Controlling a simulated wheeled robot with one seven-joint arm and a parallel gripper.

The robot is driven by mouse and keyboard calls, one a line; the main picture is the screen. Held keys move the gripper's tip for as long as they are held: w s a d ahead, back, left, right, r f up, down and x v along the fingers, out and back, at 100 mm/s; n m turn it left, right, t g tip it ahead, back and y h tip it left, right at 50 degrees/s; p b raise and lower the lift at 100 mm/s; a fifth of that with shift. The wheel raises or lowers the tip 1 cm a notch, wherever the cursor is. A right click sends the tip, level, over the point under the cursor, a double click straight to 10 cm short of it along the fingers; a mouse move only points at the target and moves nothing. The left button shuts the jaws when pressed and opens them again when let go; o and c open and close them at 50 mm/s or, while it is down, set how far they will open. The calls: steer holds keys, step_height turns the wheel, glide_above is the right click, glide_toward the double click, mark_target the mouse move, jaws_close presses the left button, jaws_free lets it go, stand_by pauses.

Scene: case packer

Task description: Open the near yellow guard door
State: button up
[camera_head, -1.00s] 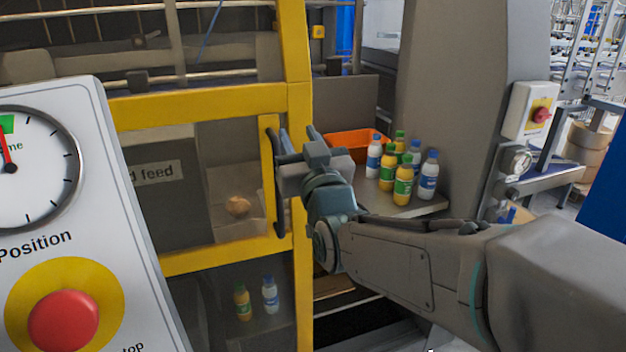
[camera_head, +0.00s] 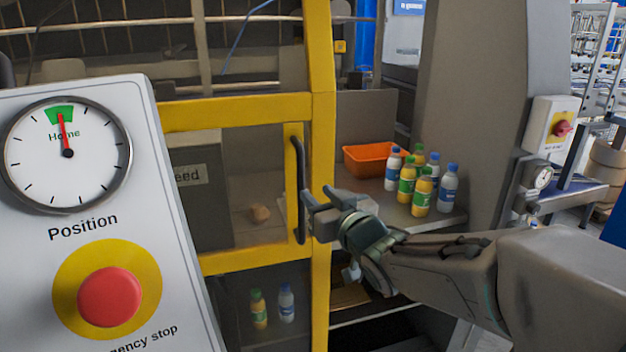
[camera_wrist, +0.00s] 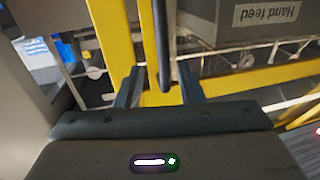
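The yellow guard door (camera_head: 232,112) is a yellow frame with a clear panel and appears shut against the yellow post (camera_head: 322,150). Its dark vertical bar handle (camera_head: 299,170) is on the right side of the door. My gripper (camera_head: 308,214) is at the lower part of this handle. In the wrist view my gripper (camera_wrist: 162,84) is open, one finger on each side of the handle (camera_wrist: 161,45), with gaps visible. I cannot tell how deep the handle lies between the fingers.
A panel with a Position dial (camera_head: 67,153) and a red stop button (camera_head: 109,297) stands at the near left. Right of the post, a shelf (camera_head: 440,218) bears several bottles (camera_head: 422,190) and an orange bin (camera_head: 370,158). A red-knobbed switch box (camera_head: 552,124) is further right.

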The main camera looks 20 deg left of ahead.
mark_target(303, 182)
steer(key=p+x, duration=0.1)
steer(key=x, duration=0.7)
steer(key=shift+s+a, duration=0.1)
steer(key=shift+a, duration=0.05)
